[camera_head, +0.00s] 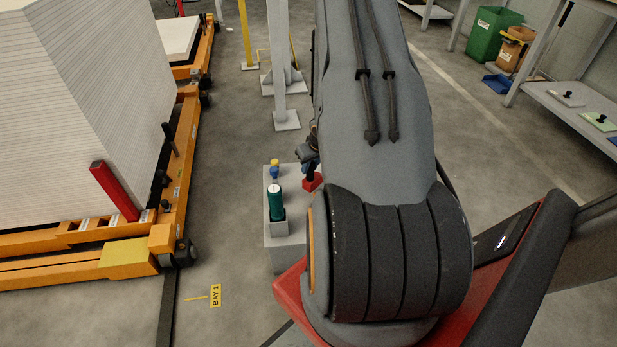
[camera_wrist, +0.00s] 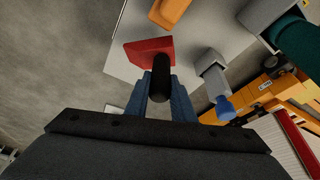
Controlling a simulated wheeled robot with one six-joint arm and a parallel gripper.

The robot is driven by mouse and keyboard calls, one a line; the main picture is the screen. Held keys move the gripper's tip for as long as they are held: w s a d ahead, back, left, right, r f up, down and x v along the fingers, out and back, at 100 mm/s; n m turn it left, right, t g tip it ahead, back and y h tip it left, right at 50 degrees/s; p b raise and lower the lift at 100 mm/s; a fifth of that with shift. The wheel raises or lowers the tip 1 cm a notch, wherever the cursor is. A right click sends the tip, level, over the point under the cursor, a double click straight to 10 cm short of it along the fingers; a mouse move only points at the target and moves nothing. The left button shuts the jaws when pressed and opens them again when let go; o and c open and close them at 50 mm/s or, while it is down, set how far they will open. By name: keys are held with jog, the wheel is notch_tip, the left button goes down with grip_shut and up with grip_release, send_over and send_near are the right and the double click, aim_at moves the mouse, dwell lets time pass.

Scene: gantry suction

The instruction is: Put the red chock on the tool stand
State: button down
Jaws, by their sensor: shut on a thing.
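The red chock (camera_head: 312,183) has a black upright handle. In the wrist view the chock (camera_wrist: 142,50) shows with the handle (camera_wrist: 161,78) between the blue fingers of my gripper (camera_wrist: 163,84), which is shut on it. My gripper (camera_head: 311,167) is partly hidden behind my arm in the head view. The tool stand (camera_head: 285,254) is a pale grey box, and its top (camera_wrist: 130,75) shows in the wrist view. The chock is over the right edge area of the top in the head view. I cannot tell whether it touches the top.
An orange item (camera_wrist: 170,11) is near the chock. A grey post (camera_head: 280,70) rises behind. An orange frame (camera_head: 165,235) with stacked white sheets is left.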

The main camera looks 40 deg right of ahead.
aim_at(310, 173)
jog(key=shift+f+b, duration=0.65)
jog(key=shift+f, duration=1.2)
jog(key=shift+f, duration=0.1)
jog(key=c, duration=1.5)
grip_release()
